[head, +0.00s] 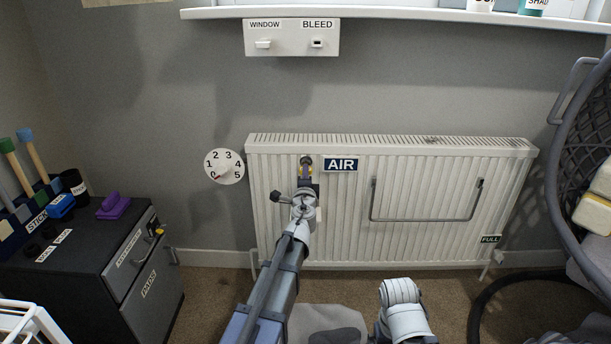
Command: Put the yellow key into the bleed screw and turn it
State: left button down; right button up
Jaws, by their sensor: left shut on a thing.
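Only a sliver of the key shows between the jaws and the screw. The key's tip is at the screw, but I cannot tell whether it is seated in it. My right gripper is out of view; only a white link of that arm shows at the bottom.
The radiator (430,210) has a towel bar (425,218) on its right half. A numbered dial (223,167) is on the wall to the left. A BLEED switch (317,43) is above. A dark cabinet (80,250) stands at left, a hanging chair (590,170) at right.

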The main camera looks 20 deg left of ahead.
pick_arm(q)
jog(key=shift+w+a, duration=0.1)
jog(key=shift+w, duration=0.35)
jog(key=c, duration=0.8)
grip_release()
jog(key=shift+s, duration=0.1)
jog(key=v, duration=0.7)
jog(key=shift+s, duration=0.35)
